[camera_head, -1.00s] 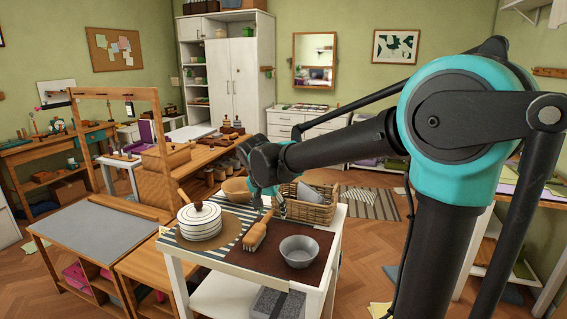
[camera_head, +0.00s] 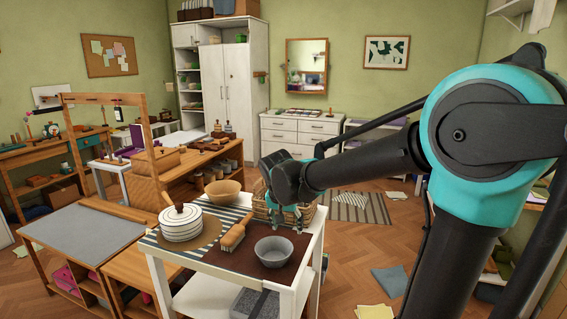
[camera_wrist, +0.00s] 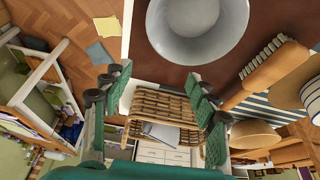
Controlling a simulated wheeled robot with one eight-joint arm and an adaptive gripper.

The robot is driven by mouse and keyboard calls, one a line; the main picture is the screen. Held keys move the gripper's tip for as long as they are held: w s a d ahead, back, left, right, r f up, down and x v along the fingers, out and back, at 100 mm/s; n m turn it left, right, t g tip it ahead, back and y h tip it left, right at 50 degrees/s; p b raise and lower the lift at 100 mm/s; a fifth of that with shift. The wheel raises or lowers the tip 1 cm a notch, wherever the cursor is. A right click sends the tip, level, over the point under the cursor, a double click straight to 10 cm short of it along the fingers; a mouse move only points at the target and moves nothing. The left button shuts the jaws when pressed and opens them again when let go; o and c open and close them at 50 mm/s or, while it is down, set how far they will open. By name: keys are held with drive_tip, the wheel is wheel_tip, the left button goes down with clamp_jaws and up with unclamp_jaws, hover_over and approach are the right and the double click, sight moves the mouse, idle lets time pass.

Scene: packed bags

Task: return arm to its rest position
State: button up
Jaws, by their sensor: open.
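My gripper (camera_head: 288,215) hangs from my arm over the back right part of a small white table (camera_head: 307,262) in the head view. In the wrist view, my gripper (camera_wrist: 158,100) is open, its two green fingers apart with nothing held between them. A wicker basket (camera_wrist: 165,105) shows beyond and between the fingers. In the head view the basket (camera_head: 262,208) is partly hidden behind my gripper. A grey bowl (camera_head: 273,252) stands in front of my gripper, apart from it.
A striped lidded pot (camera_head: 181,224), a brush (camera_head: 233,235) and a wooden bowl (camera_head: 223,192) share the white table. A grey-topped bench (camera_head: 82,236) stands to the left. Open floor (camera_head: 350,262) lies to the right, with a few loose sheets.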

drive_tip(key=s+d+f+n, duration=0.1)
drive_tip(key=s+d+f, duration=0.5)
drive_tip(key=s+d, duration=0.2)
drive_tip(key=s+d+f+n+y, duration=0.1)
drive_tip(key=s+d+f+n, duration=0.1)
drive_tip(key=s+d+f, duration=0.4)
drive_tip(key=s+d, duration=0.2)
drive_tip(key=d, duration=0.1)
drive_tip(key=shift+s+d+f, duration=0.35)
drive_tip(key=shift+s, duration=0.05)
